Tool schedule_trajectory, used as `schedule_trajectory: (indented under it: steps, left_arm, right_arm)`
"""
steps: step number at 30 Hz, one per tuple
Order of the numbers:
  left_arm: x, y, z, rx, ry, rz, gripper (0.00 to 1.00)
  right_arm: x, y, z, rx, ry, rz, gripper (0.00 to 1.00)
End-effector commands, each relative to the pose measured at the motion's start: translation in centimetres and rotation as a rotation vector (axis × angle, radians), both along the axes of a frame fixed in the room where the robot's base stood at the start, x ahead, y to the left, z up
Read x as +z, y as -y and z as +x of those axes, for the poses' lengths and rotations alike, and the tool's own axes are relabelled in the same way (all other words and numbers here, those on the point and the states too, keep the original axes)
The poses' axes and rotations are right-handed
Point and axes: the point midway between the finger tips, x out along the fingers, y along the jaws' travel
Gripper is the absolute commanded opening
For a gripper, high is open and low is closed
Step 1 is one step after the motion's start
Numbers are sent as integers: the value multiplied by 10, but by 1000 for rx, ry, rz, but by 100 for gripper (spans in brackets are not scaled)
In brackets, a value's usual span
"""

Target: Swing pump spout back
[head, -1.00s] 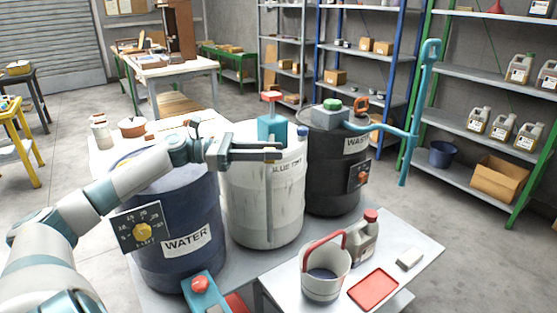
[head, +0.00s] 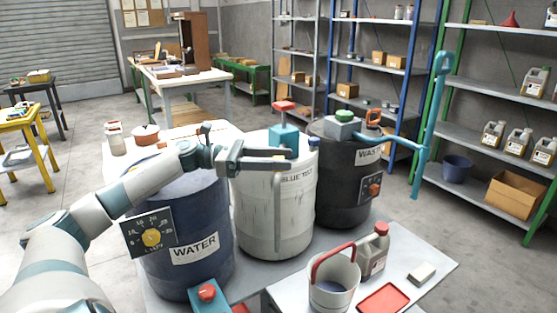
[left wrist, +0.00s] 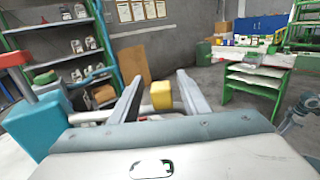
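The white drum (head: 258,215) labelled blue tint carries a teal pump (head: 284,136) with a red knob (head: 284,105). A grey spout pipe (head: 277,215) hangs down the drum's front. My left gripper (head: 291,159) is level in front of the pump, near the top of the pipe. In the left wrist view its two fingers (left wrist: 158,82) stand apart. A yellow block (left wrist: 161,95) shows between them with gaps on both sides; I cannot tell whether it is part of the spout. The pump body (left wrist: 38,120) and its red knob (left wrist: 14,57) are at the left there. My right gripper is out of view.
The blue water drum (head: 190,270) stands at left, under my left arm. The black waste drum (head: 340,205) stands at right, with a long teal crank (head: 425,130) reaching out. A bench in front holds a bucket (head: 333,285), a jug (head: 373,250) and a red tray (head: 384,299).

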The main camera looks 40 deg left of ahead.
Motion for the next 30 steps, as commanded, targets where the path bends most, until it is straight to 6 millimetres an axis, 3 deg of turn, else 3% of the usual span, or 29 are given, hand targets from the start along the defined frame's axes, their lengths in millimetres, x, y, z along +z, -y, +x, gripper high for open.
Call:
schedule_trajectory:
  steps: [11, 19, 30]
  left_arm:
    - [6, 0, 0, -1, 0, 1, 42]
    - [40, 0, 0, 0, 4, 3, 42]
    - [76, 58, 9, -3, 2, 2, 42]
  right_arm:
    - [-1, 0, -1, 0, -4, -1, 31]
    - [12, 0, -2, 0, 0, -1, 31]
    - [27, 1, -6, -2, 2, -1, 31]
